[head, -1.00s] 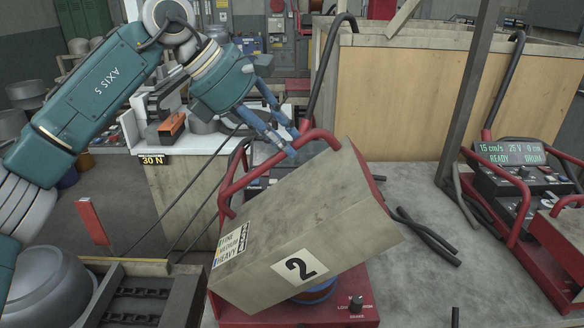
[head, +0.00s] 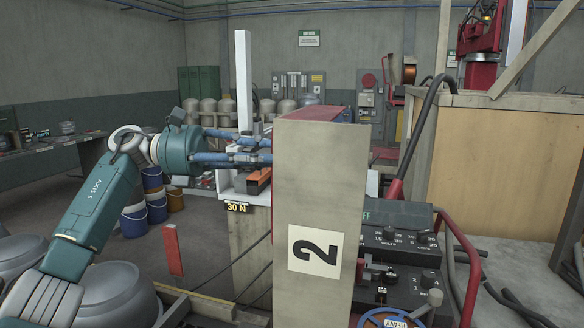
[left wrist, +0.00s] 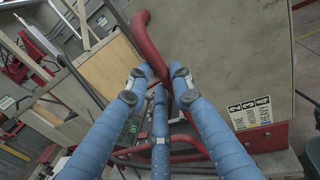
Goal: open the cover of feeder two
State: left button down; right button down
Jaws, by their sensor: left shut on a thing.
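The feeder's cover (head: 318,200), beige with a large 2 label, stands upright on its end, and the feeder's dial panel (head: 395,255) and a blue-rimmed wheel (head: 385,318) show beside it. My left gripper (head: 266,146) reaches in from the left to the cover's far upper side, its fingertips partly hidden there. In the left wrist view the blue fingers (left wrist: 160,85) are closed around a red tube handle (left wrist: 148,42) beside the cover's beige face (left wrist: 245,55). My right gripper is out of view.
A wooden crate wall (head: 500,160) stands at the right, with a red tube frame (head: 462,270) in front of it. A white stand with a 30 N sign (head: 238,208) is behind the gripper. Grey round vessels (head: 115,290) sit low at the left.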

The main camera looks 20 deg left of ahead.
pick_arm(q)
jog(key=a+h, duration=0.1)
jog(key=a+f+b, duration=0.1)
jog(key=a, duration=0.1)
jog(key=shift+a+f+h+b, duration=0.1)
jog(key=shift+a+h+b, duration=0.2)
jog(key=shift+h, duration=0.1)
jog(key=c, duration=1.5)
grip_release()
jog(key=shift+d, duration=0.1)
jog(key=shift+f, duration=0.1)
jog(key=v, duration=1.2)
jog(key=shift+s, duration=0.1)
jog(key=shift+f, duration=0.1)
